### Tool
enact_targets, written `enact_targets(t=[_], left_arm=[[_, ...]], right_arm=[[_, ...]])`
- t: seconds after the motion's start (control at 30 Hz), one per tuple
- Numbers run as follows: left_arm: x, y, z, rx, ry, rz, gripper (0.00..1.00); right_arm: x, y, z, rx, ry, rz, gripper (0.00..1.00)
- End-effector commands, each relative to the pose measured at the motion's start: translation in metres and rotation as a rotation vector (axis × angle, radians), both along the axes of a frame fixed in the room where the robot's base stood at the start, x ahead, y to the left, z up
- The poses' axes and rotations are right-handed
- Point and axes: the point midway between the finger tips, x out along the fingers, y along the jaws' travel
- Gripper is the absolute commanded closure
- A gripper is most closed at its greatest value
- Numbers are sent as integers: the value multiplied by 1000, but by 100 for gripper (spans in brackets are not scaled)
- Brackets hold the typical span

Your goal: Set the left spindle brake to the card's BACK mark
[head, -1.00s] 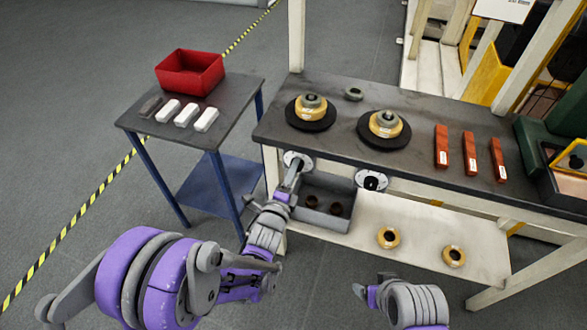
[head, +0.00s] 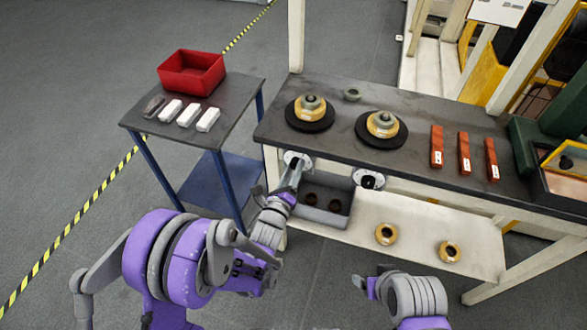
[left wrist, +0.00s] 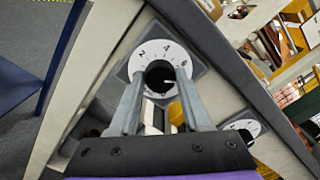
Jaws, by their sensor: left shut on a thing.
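The left spindle brake is a black knob (left wrist: 157,75) on a white numbered dial (left wrist: 142,63), set in the bench front; the dial also shows in the head view (head: 299,158). My left gripper (left wrist: 161,79) is shut on the knob, one finger on each side. The figures 2, 4 and 6 show above the knob. A white mark on the knob points right, past the 6; the right finger partly hides the scale there. A white sheet (head: 502,9) stands at the top right, its text unreadable. My right gripper (head: 362,287) is low in front, its jaws unclear.
A second dial (head: 369,180) sits to the right, above the lower shelf (head: 430,224). A grey bin (head: 325,210) is close beside my left gripper. Two spools (head: 310,108) (head: 382,125) and several orange bars (head: 464,154) lie on the bench. A side table (head: 232,105) stands left.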

Motion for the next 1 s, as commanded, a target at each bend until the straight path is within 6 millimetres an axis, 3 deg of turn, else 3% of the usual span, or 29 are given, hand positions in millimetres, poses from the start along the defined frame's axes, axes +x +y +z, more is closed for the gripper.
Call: enact_targets(t=[0.47,0.5,0.63,1.0], left_arm=[[0,0,-1,12,-2,0,100],[0,0,-1,12,-2,0,47],[0,0,0,12,-2,0,23],[-4,1,0,10,-3,0,22]], right_arm=[[0,0,0,0,0,0,22],[0,0,0,0,0,0,22],[0,0,0,0,0,0,22],[0,0,0,0,0,0,22]])
